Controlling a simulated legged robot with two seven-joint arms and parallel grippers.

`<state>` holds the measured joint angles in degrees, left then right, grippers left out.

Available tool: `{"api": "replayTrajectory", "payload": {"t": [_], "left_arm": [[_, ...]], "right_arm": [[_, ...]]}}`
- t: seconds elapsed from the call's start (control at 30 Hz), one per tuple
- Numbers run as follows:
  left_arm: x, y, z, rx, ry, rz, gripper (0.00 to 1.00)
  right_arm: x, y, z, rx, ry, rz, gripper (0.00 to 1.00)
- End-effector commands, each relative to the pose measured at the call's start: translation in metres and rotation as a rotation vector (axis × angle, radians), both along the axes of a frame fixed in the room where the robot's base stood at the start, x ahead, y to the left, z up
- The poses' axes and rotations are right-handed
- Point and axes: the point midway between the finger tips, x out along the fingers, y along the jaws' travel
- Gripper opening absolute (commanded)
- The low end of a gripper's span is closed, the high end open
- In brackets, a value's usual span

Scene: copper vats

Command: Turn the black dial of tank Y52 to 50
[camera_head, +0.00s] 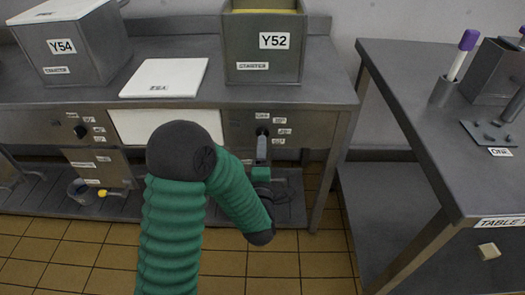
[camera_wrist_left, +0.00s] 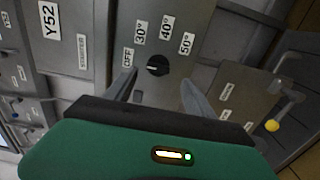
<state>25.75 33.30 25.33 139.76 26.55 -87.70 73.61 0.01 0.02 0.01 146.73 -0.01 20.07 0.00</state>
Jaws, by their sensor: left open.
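Tank Y52 (camera_head: 262,45) is an open grey metal tank with yellowish contents, standing on the counter; its label also shows sideways in the left wrist view (camera_wrist_left: 49,20). Its black dial (camera_wrist_left: 157,65) sits on the panel below, with labels OFF, 30°, 40° and 50° around it. A small light mark shows on the dial, but I cannot tell its exact setting. My left gripper (camera_wrist_left: 158,80) is open, with one finger on each side of the dial, apparently not touching it. In the head view, my left gripper (camera_head: 262,150) partly hides the dial. My right gripper is not in view.
Tank Y54 (camera_head: 85,50) stands at left with its own black dial (camera_head: 81,131). A white lid (camera_head: 165,78) lies between the tanks. A side table (camera_head: 430,75) at right holds a purple-capped tube (camera_head: 463,55). A yellow-handled valve (camera_wrist_left: 272,126) is below the panel.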

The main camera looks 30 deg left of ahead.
Motion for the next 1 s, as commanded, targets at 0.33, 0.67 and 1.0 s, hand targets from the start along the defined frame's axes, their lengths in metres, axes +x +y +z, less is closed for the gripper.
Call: {"api": "replayTrajectory", "payload": {"t": [0.33,0.67,1.0], "left_arm": [[0.049,0.030,0.002,0.000,0.000,0.000,0.63],[0.051,0.031,0.002,-0.001,0.001,0.000,0.55],[0.050,0.031,0.001,-0.001,0.002,0.000,0.10]], "right_arm": [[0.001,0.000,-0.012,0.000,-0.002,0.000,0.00],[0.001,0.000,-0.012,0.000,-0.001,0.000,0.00],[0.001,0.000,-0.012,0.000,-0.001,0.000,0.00]]}}
